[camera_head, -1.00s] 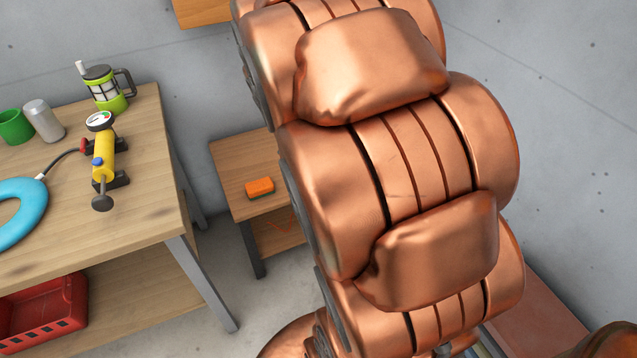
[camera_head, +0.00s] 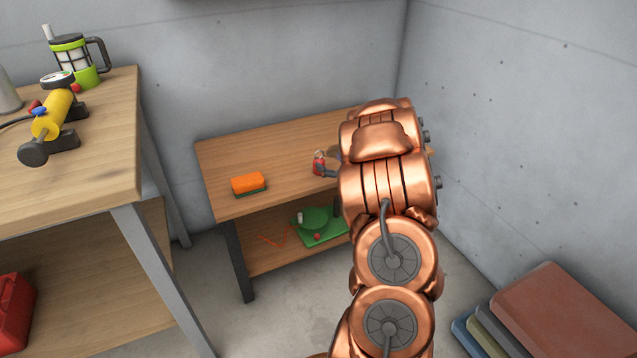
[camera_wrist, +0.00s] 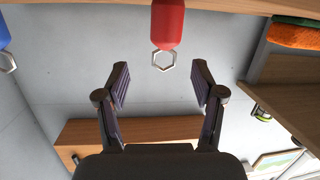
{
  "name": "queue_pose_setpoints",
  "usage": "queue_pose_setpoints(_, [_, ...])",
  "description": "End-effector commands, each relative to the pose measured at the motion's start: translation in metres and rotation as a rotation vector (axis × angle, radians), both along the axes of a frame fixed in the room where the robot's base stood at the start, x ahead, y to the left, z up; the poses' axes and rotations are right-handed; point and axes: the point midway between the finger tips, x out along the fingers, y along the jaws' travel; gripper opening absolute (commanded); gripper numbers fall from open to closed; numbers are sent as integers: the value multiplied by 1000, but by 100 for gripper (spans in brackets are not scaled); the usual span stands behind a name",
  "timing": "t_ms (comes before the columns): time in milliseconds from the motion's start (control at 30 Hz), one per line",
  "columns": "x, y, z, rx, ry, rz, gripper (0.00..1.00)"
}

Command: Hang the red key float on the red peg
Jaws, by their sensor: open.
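The red key float (camera_wrist: 168,22) is at the top centre of the wrist view, with a metal ring (camera_wrist: 164,60) at its end. My gripper (camera_wrist: 161,80) is open and empty; the ring shows just beyond and between its fingertips. In the head view a small red shape, likely the same float (camera_head: 319,160), stands on the low wooden table (camera_head: 270,150), beside a dark part of my gripper. My arm hides the table's right part. A blue float (camera_wrist: 4,35) with a ring shows at the left edge of the wrist view. No red peg is visible.
An orange and green sponge (camera_head: 249,184) lies on the low table's left side. A green item (camera_head: 320,224) lies on its lower shelf. A taller workbench (camera_head: 80,165) with a yellow pump (camera_head: 52,115) and a green jug (camera_head: 74,60) stands left. Stacked boxes (camera_head: 556,312) sit at lower right.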

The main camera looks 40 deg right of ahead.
Motion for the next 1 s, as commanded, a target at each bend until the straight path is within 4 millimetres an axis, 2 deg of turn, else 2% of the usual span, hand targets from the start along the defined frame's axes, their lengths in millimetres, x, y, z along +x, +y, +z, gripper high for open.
queue_pose_setpoints(33, [-6,-2,-23,22,-36,14,68])
queue_pose_setpoints(67, [-8,-2,-27,31,-57,23,68])
queue_pose_setpoints(333, [-13,1,-38,72,-161,71,68])
queue_pose_setpoints(767, [21,-2,-39,71,-162,73,68])
queue_pose_setpoints(1000, [52,-5,-38,70,-163,74,68])
